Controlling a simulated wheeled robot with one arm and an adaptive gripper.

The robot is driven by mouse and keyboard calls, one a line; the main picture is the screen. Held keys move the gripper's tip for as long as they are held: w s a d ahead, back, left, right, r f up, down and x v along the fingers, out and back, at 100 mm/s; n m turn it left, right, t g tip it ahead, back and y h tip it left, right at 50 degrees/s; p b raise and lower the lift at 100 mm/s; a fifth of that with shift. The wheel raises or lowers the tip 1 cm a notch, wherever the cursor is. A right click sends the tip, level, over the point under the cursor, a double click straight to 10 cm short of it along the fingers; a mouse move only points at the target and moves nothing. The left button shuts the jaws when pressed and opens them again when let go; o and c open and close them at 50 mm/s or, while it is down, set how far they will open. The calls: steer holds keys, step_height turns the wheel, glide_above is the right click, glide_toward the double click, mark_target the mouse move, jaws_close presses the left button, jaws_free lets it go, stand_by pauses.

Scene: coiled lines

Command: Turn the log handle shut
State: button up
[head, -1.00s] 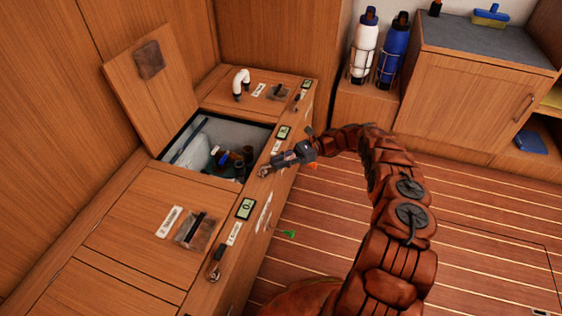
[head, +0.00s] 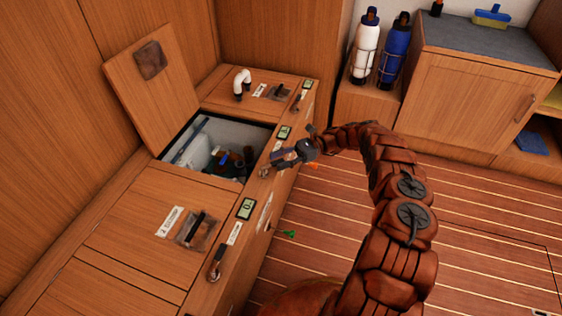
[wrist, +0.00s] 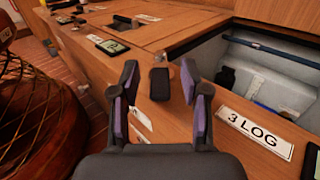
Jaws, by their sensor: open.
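In the wrist view a plate reading "3 LOG" (wrist: 255,131) lies on the wooden bench top, right of my gripper (wrist: 160,84). A black handle grip (wrist: 160,84) stands between the two purple-padded fingers, with a gap visible on each side. My gripper is open around it. In the head view my gripper (head: 277,162) is at the bench's front edge, beside the open locker. A small metal fitting (head: 264,173) shows at its tip there; my fingers hide most of the handle in that view.
The open locker (head: 205,140) holds dark items, and its lid (head: 135,95) leans back. Another handle (head: 216,262) is nearer on the bench, and one more (head: 296,102) is farther along. The striped floor (head: 480,230) is clear.

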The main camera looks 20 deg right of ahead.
mark_target(281, 160)
step_height(281, 160, up, 9)
stand_by(0.5)
